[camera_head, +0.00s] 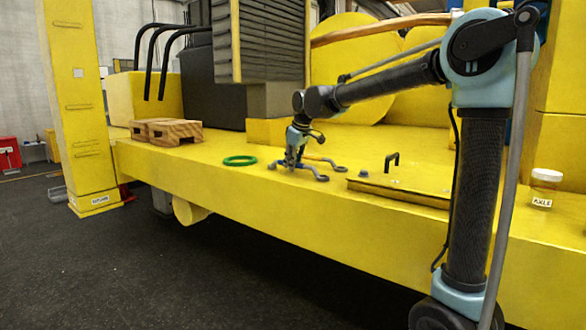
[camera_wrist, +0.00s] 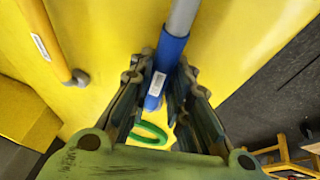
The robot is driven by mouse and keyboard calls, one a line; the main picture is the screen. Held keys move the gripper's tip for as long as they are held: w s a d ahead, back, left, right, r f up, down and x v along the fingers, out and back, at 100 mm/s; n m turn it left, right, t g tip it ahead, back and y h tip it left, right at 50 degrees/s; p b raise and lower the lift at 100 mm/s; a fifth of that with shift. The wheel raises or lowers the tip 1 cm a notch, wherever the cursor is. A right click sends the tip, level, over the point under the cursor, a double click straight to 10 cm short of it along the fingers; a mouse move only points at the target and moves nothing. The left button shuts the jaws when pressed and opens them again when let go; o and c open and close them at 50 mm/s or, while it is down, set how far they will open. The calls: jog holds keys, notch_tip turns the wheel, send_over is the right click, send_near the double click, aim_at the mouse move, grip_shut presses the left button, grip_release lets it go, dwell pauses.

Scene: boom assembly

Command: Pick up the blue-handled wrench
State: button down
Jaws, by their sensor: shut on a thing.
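The blue-handled wrench runs between the fingers of my gripper in the wrist view, its blue grip (camera_wrist: 168,58) with a white label and its grey shaft leading up out of frame. My gripper (camera_wrist: 160,95) is shut on the blue grip. In the head view my gripper (camera_head: 291,164) points down at the yellow deck, with a grey wrench end (camera_head: 321,177) just to its right. I cannot tell whether the wrench is clear of the deck. The fingers hide part of the handle.
A yellow-handled wrench (camera_wrist: 46,40) lies close by on the left in the wrist view. A green ring (camera_head: 240,160) lies left of my gripper. Wooden blocks (camera_head: 166,132), a yellow hatch plate (camera_head: 400,190) and a labelled jar (camera_head: 543,186) are on the yellow deck (camera_head: 225,180).

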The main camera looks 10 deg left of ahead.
notch_tip(320, 180, up, 10)
dwell(0.6)
jog(key=c, duration=2.1)
grip_release()
jog(key=shift+c, duration=0.2)
grip_shut()
